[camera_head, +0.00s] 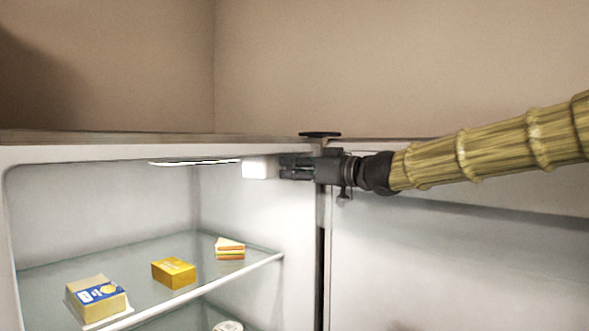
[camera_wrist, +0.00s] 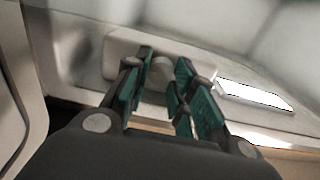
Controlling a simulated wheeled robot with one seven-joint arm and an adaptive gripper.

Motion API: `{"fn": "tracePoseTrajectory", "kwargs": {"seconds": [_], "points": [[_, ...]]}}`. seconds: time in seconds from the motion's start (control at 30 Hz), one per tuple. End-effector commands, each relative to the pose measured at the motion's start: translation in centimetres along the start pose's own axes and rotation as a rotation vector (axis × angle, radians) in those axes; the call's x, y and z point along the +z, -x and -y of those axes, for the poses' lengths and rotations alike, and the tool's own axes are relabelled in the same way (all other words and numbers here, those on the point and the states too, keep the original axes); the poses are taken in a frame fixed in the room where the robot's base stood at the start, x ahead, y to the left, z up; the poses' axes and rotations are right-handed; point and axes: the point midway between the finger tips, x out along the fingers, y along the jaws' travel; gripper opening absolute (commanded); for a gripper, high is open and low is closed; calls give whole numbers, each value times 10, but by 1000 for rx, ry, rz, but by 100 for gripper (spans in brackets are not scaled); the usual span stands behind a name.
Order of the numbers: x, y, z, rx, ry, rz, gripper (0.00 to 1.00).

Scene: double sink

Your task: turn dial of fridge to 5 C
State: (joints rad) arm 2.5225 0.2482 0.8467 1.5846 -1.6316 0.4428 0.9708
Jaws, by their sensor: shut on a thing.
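The open fridge (camera_head: 255,205) fills the lower left of the head view. Its white control box (camera_head: 258,168) hangs under the ceiling, near the right wall; the box also shows in the wrist view (camera_wrist: 120,45). The round pale dial (camera_wrist: 160,72) sits on the box, between my fingers. My gripper (camera_head: 285,167) reaches in from the right, its tips at the box; in the wrist view its green-padded fingers (camera_wrist: 161,85) are closed around the dial. The dial's markings and setting cannot be read. In the head view the dial is hidden.
A light strip (camera_head: 190,162) lies left of the box. The glass shelf (camera_head: 225,262) below holds a labelled package (camera_head: 97,298), a yellow box (camera_head: 174,273) and a sandwich (camera_head: 230,248). The open door (camera_head: 450,265) stands on the right, under my arm. A black hinge (camera_head: 320,134) tops the frame.

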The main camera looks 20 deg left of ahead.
Motion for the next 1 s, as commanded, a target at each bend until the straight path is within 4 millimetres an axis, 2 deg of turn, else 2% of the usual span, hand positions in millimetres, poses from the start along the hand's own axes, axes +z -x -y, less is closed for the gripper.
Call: {"fn": "tracePoseTrajectory", "kwargs": {"seconds": [0.3, 0.63, 0.67, 0.73, 0.77, 1.0], "points": [[0, 0, 0, 1, 120, 2, 1], [0, 0, 0, 1, 131, 0, 1], [0, 0, 0, 1, 131, 0, 31], [0, 0, 0, 1, 131, 0, 43], [0, 0, 0, 1, 131, 0, 47], [0, 0, 0, 1, 131, 0, 47]]}}
